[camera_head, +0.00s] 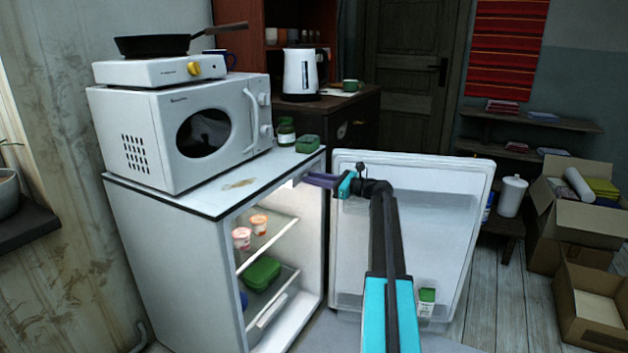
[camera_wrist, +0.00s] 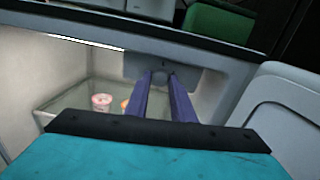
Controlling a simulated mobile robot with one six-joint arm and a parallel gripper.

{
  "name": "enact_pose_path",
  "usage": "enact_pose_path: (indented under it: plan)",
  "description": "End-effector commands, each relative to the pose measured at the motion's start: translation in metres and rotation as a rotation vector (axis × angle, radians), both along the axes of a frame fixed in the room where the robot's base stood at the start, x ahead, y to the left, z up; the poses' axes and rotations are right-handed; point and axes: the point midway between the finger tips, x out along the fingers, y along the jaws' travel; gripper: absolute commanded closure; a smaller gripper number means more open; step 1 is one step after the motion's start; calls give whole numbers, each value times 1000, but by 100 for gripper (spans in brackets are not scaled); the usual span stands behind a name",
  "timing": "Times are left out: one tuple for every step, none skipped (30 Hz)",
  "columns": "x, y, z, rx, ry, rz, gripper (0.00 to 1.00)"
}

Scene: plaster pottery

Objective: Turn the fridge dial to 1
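The small white fridge (camera_head: 170,262) stands with its door (camera_head: 440,200) swung open to the right. In the wrist view, a grey panel (camera_wrist: 205,80) sits under the fridge's top edge. A small round dial (camera_wrist: 160,73) appears on it, between my fingertips. The dial's setting is too small to read. My gripper (camera_head: 309,180) reaches in at the fridge's upper right from the door side. In the wrist view, its two purple fingers (camera_wrist: 161,76) are apart, one on each side of the dial. I cannot tell whether they touch it.
The open door stands close beside my arm. Inside the fridge, small cups (camera_head: 242,237) stand on a shelf and a green container (camera_head: 262,273) lies lower. A microwave (camera_head: 180,130) and a green box (camera_head: 307,144) stand on the fridge top.

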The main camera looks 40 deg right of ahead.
Motion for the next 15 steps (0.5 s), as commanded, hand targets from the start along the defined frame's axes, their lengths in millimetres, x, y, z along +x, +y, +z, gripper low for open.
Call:
enact_pose_path:
  plan:
    - [0, 0, 0, 0, 0, 1, 100]
    - [0, 0, 0, 0, 0, 1, 100]
    - [-1, 0, 0, -1, 0, 1, 100]
    - [-1, 0, 0, -2, -1, 1, 100]
    - [-1, 0, 0, -4, -1, 1, 100]
    - [-1, 0, 0, -7, -3, 1, 100]
    - [-1, 0, 0, -10, -5, 1, 100]
    - [-1, 0, 0, -14, -7, 1, 100]
    - [-1, 0, 0, -20, -9, 1, 100]
    - [-1, 0, 1, -26, -13, 1, 100]
    - [-1, 0, 1, -34, -17, 1, 100]
    - [-1, -1, 1, -45, -22, 0, 100]
    - [-2, -1, 1, -54, -26, 0, 100]
    - [-2, -1, 1, -66, -33, 0, 100]
    - [-2, -1, 2, -81, -39, 0, 100]
